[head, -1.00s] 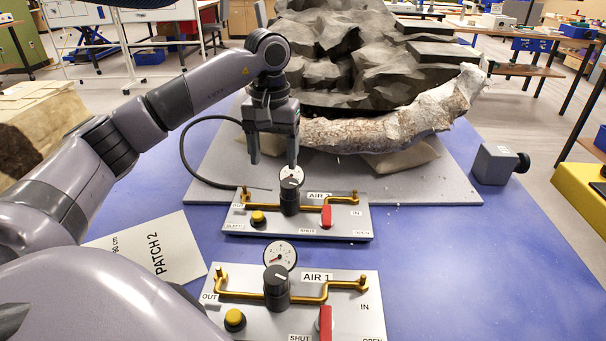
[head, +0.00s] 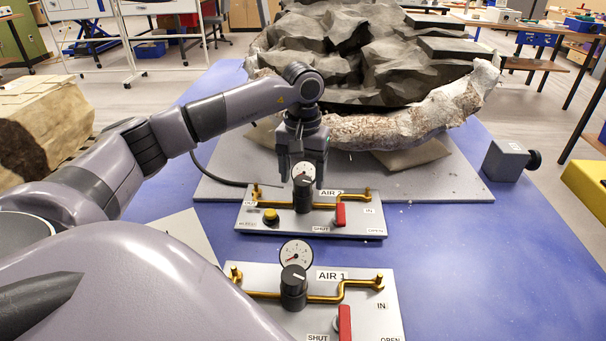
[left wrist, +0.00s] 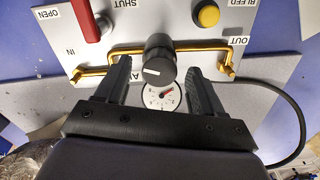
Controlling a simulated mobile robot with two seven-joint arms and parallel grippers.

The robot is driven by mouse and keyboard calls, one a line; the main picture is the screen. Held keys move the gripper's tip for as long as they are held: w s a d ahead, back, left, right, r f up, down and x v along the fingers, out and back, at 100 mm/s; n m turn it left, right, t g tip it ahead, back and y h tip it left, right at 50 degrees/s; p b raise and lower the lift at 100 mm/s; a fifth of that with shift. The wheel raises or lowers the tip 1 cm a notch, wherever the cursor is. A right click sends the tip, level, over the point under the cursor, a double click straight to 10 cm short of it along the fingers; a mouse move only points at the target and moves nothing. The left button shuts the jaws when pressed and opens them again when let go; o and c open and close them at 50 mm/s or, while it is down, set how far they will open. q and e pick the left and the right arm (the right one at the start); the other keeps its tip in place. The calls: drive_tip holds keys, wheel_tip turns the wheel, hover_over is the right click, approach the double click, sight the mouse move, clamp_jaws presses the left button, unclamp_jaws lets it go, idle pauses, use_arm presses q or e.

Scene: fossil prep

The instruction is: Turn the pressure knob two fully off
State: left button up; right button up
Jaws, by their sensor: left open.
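The AIR 2 panel (head: 360,222) carries the black pressure knob two (head: 303,201) on a brass pipe, with a round gauge (head: 303,172) behind it and a red lever (head: 340,214) to its right. My left gripper (head: 302,182) is open and points down at the knob from behind it. In the left wrist view the knob (left wrist: 160,54) lies between and just past the two fingertips, with a white mark on its side toward the gauge (left wrist: 161,97). The fingers look apart from the knob. My right gripper is out of view.
The AIR 1 panel (head: 370,313) stands nearer, with a similar knob (head: 293,287), gauge and red lever (head: 344,324). A yellow button (head: 271,215) is left of knob two. The jacketed fossil (head: 410,122) lies behind.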

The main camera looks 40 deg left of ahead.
use_arm(q)
drive_tip(key=shift+f, duration=0.4)
drive_tip(key=c, duration=1.1)
drive_tip(key=shift+o, duration=0.2)
